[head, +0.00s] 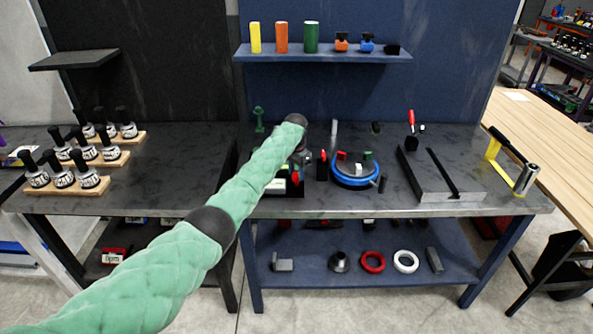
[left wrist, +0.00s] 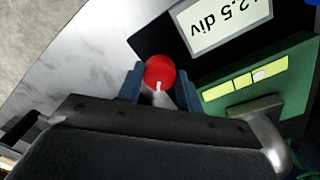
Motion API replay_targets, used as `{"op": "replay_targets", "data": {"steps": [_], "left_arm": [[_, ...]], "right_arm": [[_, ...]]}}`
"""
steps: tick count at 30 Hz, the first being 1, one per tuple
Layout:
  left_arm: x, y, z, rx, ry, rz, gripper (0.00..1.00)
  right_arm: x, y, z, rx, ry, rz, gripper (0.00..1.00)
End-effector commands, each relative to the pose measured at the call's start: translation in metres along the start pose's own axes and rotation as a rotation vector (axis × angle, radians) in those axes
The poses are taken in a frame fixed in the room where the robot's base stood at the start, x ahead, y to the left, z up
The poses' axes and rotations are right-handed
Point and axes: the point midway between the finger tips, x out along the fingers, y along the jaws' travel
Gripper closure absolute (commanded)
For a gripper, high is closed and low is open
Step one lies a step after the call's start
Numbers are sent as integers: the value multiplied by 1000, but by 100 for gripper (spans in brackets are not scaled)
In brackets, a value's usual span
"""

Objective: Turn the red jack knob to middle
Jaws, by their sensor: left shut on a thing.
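The red jack knob (left wrist: 160,70) is round, with a white mark near its lower edge, in the left wrist view. My left gripper (left wrist: 160,88) has its two blue-grey fingers on either side of the knob and is shut on it. In the head view, my left arm's green sleeve reaches to the positioner, and the left gripper (head: 303,157) is at its left side, mostly hidden behind the wrist. The positioner's round table (head: 355,179) has a blue rim. Which red part there is the knob, I cannot tell. My right gripper is not in view.
A display (left wrist: 228,25) reading "2.5 div" and a green panel (left wrist: 285,75) are close to the right of the gripper in the wrist view. A grey channel block (head: 440,185) and a yellow-framed roller (head: 526,180) stand to the right. A shelf (head: 320,54) hangs behind.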

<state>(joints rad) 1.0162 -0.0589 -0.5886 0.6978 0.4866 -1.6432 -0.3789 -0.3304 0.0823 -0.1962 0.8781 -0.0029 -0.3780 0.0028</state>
Motion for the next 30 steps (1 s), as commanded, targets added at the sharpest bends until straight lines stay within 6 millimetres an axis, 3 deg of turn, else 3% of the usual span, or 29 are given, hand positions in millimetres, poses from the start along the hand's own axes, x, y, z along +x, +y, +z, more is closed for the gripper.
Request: {"op": "replay_targets", "data": {"steps": [15, 30], "left_arm": [[-4, 0, -1, -446, 15, -1, 87], [-3, 0, -1, -630, 20, -2, 87]], "right_arm": [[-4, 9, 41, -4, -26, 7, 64], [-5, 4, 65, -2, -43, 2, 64]]}}
